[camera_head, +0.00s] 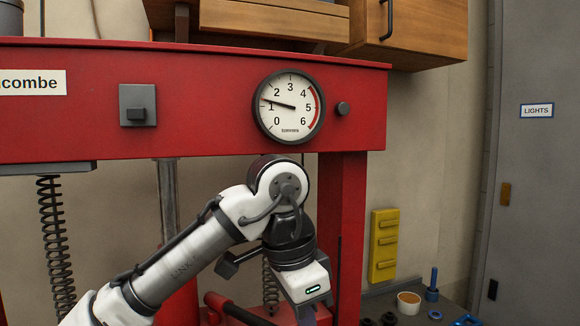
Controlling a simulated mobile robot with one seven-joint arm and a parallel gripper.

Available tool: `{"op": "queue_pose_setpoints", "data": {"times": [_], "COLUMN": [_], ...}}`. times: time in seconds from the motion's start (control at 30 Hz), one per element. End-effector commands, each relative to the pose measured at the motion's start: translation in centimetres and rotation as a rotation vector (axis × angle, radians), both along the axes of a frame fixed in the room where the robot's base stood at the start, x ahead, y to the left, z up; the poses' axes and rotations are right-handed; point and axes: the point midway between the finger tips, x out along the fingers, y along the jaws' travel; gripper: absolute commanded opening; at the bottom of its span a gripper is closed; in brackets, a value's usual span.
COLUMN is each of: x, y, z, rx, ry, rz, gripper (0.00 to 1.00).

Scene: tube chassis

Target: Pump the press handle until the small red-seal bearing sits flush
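The red press frame (210,100) fills the upper left. Its round gauge (289,105) has a needle pointing left, between the 1 and 2 marks. My gripper (308,316) hangs at the bottom centre, pointing down, below a white wrist housing with a green light. Its fingertips are cut off by the lower picture edge, so its opening and any grip are hidden. A red part with a dark bar (243,314), perhaps the press handle, shows just left of the gripper. I cannot tell whether they touch. The small red-seal bearing is not in view.
A coiled spring (55,240) hangs at left; another is behind my arm. A yellow rack (384,246) is on the wall, beside a grey door (540,160).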

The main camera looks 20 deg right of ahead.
Motion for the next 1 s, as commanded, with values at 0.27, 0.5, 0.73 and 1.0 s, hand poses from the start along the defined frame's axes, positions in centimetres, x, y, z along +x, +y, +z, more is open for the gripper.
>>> {"op": "queue_pose_setpoints", "data": {"times": [0.27, 0.5, 0.73, 1.0], "x": [0.0, 0.0, 0.0, 0.0], "y": [0.0, 0.0, 0.0, 0.0], "z": [-2.0, -3.4, -4.8, -6.4], "rx": [0.001, 0.001, 0.002, 0.002], "ry": [0.001, 0.001, 0.000, 0.002], "rz": [0.000, 0.000, 0.000, 0.000], "gripper": [0.00, 0.00, 0.00, 0.00]}}
